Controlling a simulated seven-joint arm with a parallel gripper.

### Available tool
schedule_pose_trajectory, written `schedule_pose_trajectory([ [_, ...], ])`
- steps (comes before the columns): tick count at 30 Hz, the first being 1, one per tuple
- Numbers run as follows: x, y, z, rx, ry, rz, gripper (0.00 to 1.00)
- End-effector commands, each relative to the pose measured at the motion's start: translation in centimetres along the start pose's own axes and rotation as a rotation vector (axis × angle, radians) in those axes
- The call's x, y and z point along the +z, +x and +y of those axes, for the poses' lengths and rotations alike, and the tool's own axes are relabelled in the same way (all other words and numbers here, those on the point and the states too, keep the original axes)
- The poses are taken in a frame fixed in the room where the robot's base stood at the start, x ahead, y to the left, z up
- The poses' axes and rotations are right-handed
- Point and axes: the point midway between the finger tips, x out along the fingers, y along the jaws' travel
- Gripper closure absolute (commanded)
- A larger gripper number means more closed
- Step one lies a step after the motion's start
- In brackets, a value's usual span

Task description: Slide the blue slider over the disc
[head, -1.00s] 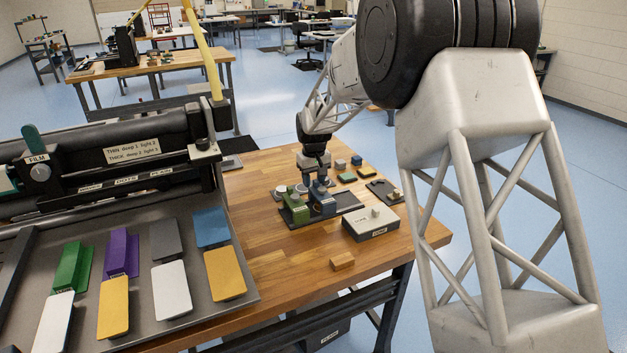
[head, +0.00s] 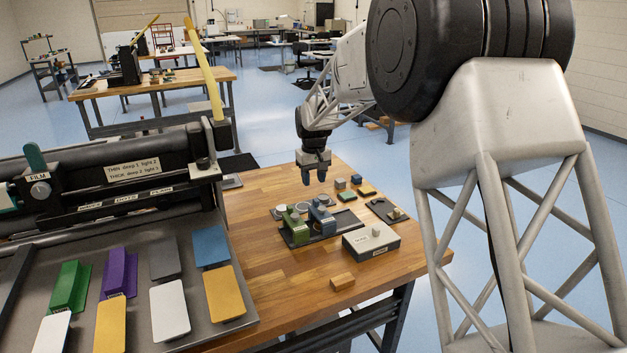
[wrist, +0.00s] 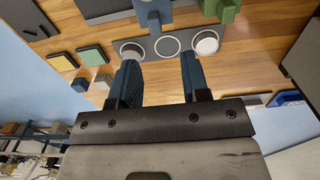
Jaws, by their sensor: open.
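The blue slider (head: 322,218) stands on a dark base plate (head: 346,224) on the wooden table, beside the green slider (head: 294,228). In the wrist view the blue slider (wrist: 153,14) and green slider (wrist: 222,10) are at the top edge, partly cut off. Three round spots, the left one (wrist: 131,49), the middle one (wrist: 167,45) and the right one (wrist: 206,43), lie in a row on the near side of the sliders, uncovered. I cannot tell which is the disc meant. My gripper (head: 318,180) is open and empty, above the table behind the sliders, touching neither.
Small coloured blocks (head: 347,196) lie behind to the right. A large press (head: 110,170) and tray with coloured plates fill the left.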

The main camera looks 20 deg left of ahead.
Motion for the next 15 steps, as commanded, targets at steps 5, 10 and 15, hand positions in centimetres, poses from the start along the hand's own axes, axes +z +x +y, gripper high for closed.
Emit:
schedule_pose_trajectory([
  [5, 0.0, 0.0, 0.0, 0.000, 0.000, 0.000, 0.57],
  [10, 0.0, -0.5, 0.0, 0.000, 0.000, 0.001, 0.57],
  [15, 0.0, -1.4, 0.0, 0.000, 0.000, 0.000, 0.57],
])
